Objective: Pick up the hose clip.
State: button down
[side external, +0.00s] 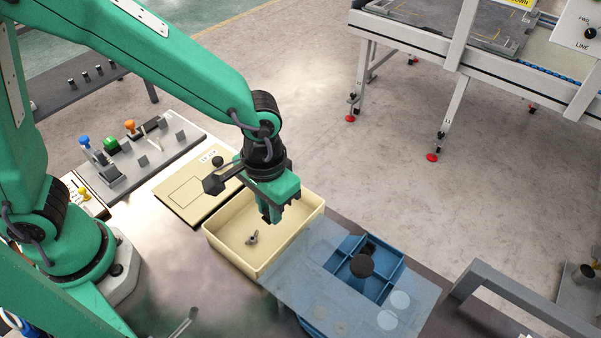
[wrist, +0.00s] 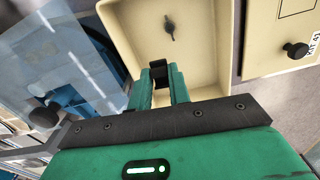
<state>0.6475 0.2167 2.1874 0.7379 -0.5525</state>
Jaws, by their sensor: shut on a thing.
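My gripper (side external: 271,212) is over the cream tray (side external: 224,253), pointing down near its back right side. In the wrist view, its green fingers (wrist: 160,84) are shut on a small black thing (wrist: 158,67) at the tips. The fingers hide much of this thing, and I cannot tell whether it is the hose clip. A small grey metal piece (side external: 252,238) with a round middle and two projecting ends lies on the tray floor, apart from the gripper. It also shows in the wrist view (wrist: 169,28).
A blue divided box (side external: 336,262) with a clear lid (side external: 315,275) stands right of the tray. A cream board with a black knob (side external: 190,195) lies left of it. A grey control panel (side external: 150,157) is farther left. A conveyor (side external: 410,40) stands behind, across open floor.

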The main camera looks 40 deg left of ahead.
jog(key=s+d+r, duration=0.3)
jog(key=s, duration=0.2)
jog(key=shift+s+r, duration=0.3)
jog(key=shift+r, duration=0.1)
